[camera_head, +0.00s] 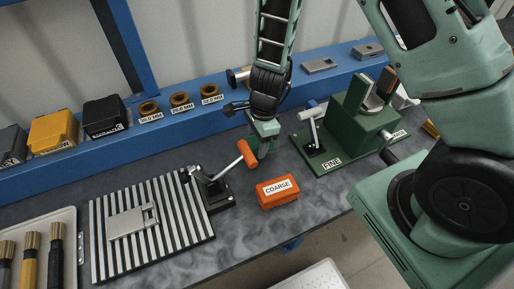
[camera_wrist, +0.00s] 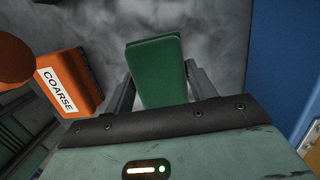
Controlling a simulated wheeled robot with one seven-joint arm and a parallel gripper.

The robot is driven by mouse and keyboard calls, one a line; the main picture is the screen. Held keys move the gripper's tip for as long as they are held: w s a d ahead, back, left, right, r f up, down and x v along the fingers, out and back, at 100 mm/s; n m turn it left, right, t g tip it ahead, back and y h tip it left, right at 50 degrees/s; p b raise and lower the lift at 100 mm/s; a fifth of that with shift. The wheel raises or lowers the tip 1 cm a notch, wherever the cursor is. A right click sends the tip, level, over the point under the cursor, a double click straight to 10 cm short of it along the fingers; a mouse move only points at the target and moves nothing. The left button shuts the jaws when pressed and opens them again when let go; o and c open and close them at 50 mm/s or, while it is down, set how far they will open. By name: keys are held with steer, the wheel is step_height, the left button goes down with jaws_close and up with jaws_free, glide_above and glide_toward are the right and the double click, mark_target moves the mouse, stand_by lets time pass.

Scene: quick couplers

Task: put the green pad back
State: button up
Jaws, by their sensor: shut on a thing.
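My gripper (camera_head: 264,152) points down above the grey bench, between the orange-handled clamp and the green fixture. In the wrist view its two dark fingers (camera_wrist: 160,92) are shut on the green pad (camera_wrist: 155,65), a dark green block with rounded corners. In the head view the pad is mostly hidden by my gripper and hard to make out. A green plate labelled FINE (camera_head: 332,163) carries a toggle clamp and a green block fixture (camera_head: 358,115). An orange block labelled COARSE (camera_head: 278,192) lies on the bench in front of my gripper; it also shows in the wrist view (camera_wrist: 85,75).
The clamp's orange handle (camera_head: 247,153) stands close left of my gripper. A striped plate (camera_head: 185,246) holds a metal part. The blue rail (camera_head: 222,119) behind bears rings and black and yellow boxes. A tray (camera_head: 66,222) with brushes is at left. Bare bench surrounds the COARSE block.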

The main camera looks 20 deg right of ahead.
mark_target(257, 148)
steer(key=shift+f, duration=1.35)
steer(key=shift+f, duration=0.2)
steer(key=o, duration=0.9)
steer(key=shift+b, duration=0.35)
step_height(257, 148, up, 17)
steer(key=d+p, duration=0.2)
steer(key=d, duration=0.1)
steer(key=s+a+r+n+g, duration=0.1)
steer(key=s+a+r+n, duration=0.7)
steer(key=s+n, duration=0.4)
steer(key=s+n+b, duration=0.1)
steer(key=s+n, duration=0.1)
steer(key=n, duration=0.2)
steer(key=s+n+b, duration=0.1)
steer(key=s+n, duration=0.2)
steer(key=n, duration=0.2)
steer(key=s+a+n+t+h, duration=0.1)
steer(key=s+n, duration=0.2)
steer(key=n, duration=0.1)
steer(key=shift+a+f+n+b, duration=0.1)
steer(key=shift+f+n+b, duration=0.3)
